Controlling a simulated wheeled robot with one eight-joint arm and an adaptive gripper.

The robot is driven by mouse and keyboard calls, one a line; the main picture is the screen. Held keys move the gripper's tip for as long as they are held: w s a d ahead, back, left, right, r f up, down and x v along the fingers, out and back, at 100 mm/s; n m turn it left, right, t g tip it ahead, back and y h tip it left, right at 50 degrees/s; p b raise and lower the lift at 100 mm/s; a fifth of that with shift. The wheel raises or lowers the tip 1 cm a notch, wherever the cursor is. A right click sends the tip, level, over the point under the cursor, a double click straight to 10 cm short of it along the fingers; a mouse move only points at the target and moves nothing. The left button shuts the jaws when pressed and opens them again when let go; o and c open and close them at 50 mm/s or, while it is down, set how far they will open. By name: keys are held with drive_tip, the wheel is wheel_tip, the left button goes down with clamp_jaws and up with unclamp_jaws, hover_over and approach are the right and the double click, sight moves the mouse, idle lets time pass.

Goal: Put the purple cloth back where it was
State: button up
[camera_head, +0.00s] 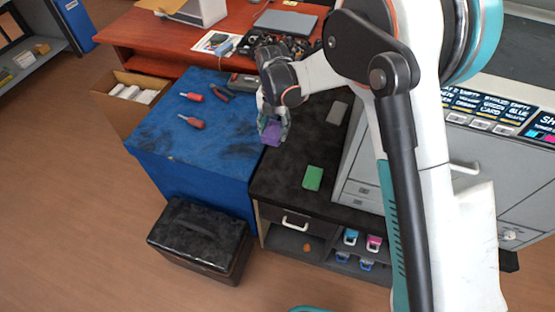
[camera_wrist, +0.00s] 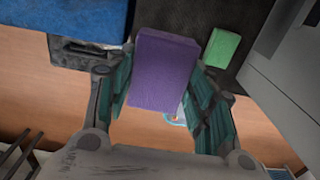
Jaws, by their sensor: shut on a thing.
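The purple cloth (camera_head: 272,133) is a folded block held between the fingertips of my gripper (camera_head: 271,126). In the wrist view the purple cloth (camera_wrist: 163,72) fills the space between the two teal-padded fingers of my gripper (camera_wrist: 165,95). My gripper is shut on it, above the seam between the blue-topped cabinet (camera_head: 175,135) and the black countertop (camera_head: 285,165). A green cloth (camera_head: 313,178) lies on the black countertop, nearer its front; it also shows in the wrist view (camera_wrist: 222,48). A grey block or cloth (camera_head: 337,112) lies farther back on the same top.
Red-handled screwdrivers (camera_head: 191,122) and pliers (camera_head: 220,93) lie on the blue top. A black case (camera_head: 200,238) stands on the floor in front. Cartridges (camera_head: 350,237) sit in the shelf below the countertop. A grey cabinet (camera_head: 365,180) borders the countertop on the right.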

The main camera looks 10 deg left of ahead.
sight(275, 170)
wheel_tip(275, 170, down, 20)
drive_tip(key=b, duration=0.4)
drive_tip(key=shift+r+b, duration=0.2)
drive_tip(key=shift+b, duration=0.1)
drive_tip(key=shift+f, duration=0.2)
drive_tip(key=o, duration=1.1)
drive_tip(key=shift+r, duration=0.15)
wheel_tip(275, 170, up, 12)
drive_tip(key=p, duration=0.3)
